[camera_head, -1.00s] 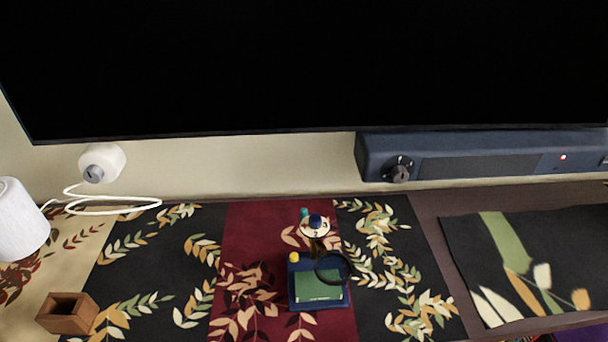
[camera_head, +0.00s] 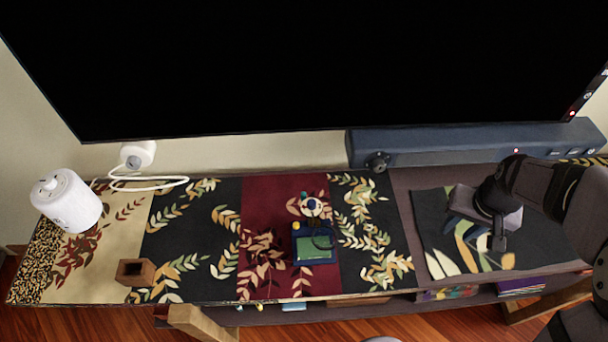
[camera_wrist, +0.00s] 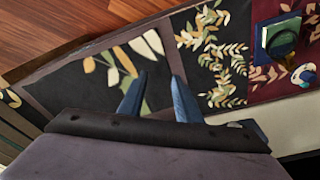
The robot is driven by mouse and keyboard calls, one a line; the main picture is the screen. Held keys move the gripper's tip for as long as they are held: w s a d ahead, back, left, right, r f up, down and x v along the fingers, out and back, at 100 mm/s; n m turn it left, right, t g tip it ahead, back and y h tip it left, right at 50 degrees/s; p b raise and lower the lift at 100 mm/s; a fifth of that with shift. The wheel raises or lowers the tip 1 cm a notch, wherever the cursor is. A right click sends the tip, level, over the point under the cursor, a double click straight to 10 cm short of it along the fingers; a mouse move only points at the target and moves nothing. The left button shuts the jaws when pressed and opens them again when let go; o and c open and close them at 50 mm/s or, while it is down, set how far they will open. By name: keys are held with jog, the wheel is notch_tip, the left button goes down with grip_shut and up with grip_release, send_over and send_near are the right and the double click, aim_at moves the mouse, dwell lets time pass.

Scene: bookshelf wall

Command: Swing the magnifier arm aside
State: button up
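The magnifier stand has a blue base (camera_head: 334,255) with a green plate (camera_head: 310,252) on it. Its dark round lens (camera_head: 322,241) hangs over the plate's upper right part. Behind stands a pivot with a pale disc and blue knob (camera_head: 311,204); the arm between is hard to make out. In the wrist view the green plate (camera_wrist: 279,35) and pale disc (camera_wrist: 304,74) show at the right edge. My gripper (camera_head: 461,232) is over the dark leaf mat, well right of the magnifier. Its blue fingers (camera_wrist: 156,86) are spread and empty in the wrist view.
A blue-grey bar (camera_head: 440,148) with a knob runs along the back under a large black screen (camera_head: 300,70). A white cylinder (camera_head: 68,202) and a wooden box (camera_head: 135,272) stand at left. The runner between magnifier and dark mat (camera_head: 430,243) is clear.

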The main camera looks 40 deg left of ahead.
jog(key=w+a+n, duration=0.2)
jog(key=a, duration=0.8)
jog(key=n+g, duration=0.2)
jog(key=n, duration=0.3)
send_over(304, 193)
jog(key=shift+s+f+h, duration=0.15)
jog(key=shift+f+h, duration=0.15)
jog(key=shift+f, duration=0.5)
jog(key=shift+f+p, duration=0.95)
jog(key=shift+f, duration=2.65)
grip_shut()
